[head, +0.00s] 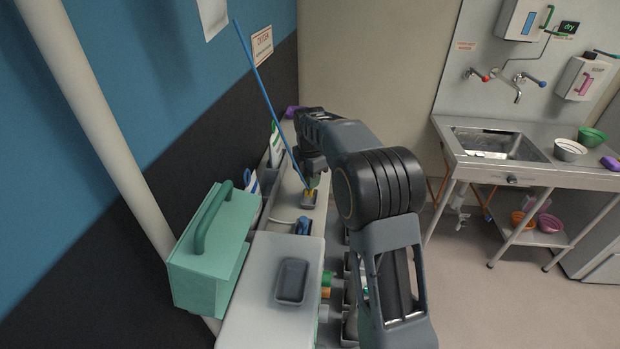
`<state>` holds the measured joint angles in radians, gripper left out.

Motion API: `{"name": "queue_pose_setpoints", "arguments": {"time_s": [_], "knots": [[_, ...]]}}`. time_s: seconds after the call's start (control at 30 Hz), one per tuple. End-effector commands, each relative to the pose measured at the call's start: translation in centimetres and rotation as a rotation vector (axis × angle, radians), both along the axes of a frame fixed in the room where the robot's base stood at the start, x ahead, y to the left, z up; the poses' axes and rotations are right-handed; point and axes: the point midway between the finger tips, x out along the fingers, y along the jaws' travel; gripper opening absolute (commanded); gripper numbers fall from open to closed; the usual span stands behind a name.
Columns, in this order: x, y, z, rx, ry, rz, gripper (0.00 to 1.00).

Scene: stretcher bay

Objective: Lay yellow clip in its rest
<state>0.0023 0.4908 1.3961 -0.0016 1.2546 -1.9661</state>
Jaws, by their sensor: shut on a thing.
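My gripper (312,182) points down over the grey shelf top beyond the green case. It is shut on the yellow clip (309,196), a small yellow patch at the fingertips, mostly hidden by them. A small dark grey rest (311,205) is directly beneath the clip in this view. I cannot tell whether the clip touches it. A larger, empty dark grey tray (291,281) lies on the nearer pale top.
A blue clip-like thing (303,226) stands just nearer than the rest. A green case (210,255) stands at left. A thin blue rod (270,105) rises beside my gripper. White bottles (276,145) stand along the wall. A sink bench (520,150) is at right.

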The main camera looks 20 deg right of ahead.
Motion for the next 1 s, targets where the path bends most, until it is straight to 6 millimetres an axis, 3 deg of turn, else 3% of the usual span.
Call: {"name": "queue_pose_setpoints", "arguments": {"time_s": [1.0], "knots": [[0.0,0.0,-1.3,0.000,0.001,0.000,0.00]]}}
